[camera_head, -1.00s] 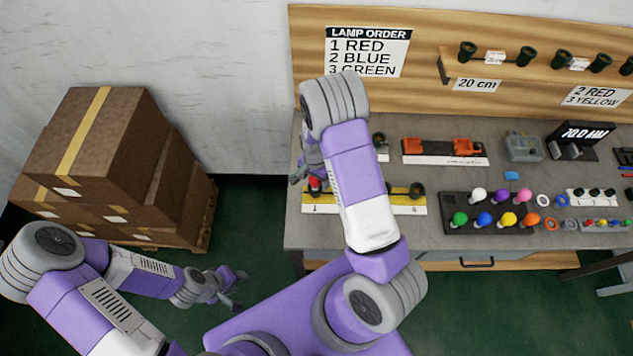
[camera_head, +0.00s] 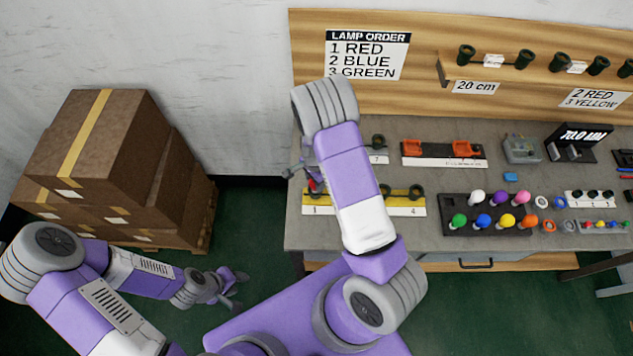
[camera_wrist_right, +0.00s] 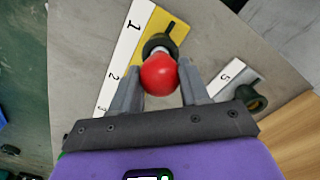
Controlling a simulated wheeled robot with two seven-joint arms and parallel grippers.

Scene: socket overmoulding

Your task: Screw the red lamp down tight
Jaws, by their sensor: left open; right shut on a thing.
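The red lamp (camera_wrist_right: 159,72) sits between the fingers of my right gripper (camera_wrist_right: 161,88) in the right wrist view, its base against a black socket (camera_wrist_right: 157,42) on the yellow-and-white strip (camera_wrist_right: 113,73), near the number 1. My right gripper is shut on the lamp. In the head view, the lamp (camera_head: 313,186) is a small red spot at the left end of the strip (camera_head: 403,206), partly hidden by my right arm. The lamp's threads are hidden, so its seating depth cannot be told. My left gripper (camera_head: 232,288) is open and empty, low over the floor, away from the table.
A black tray (camera_head: 449,203) of coloured lamps stands to the right on the grey table (camera_head: 435,130). Another strip with a socket (camera_wrist_right: 255,97) lies beside the right gripper. Stacked cartons (camera_head: 105,140) stand at left. A lamp order sign (camera_head: 368,52) hangs behind.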

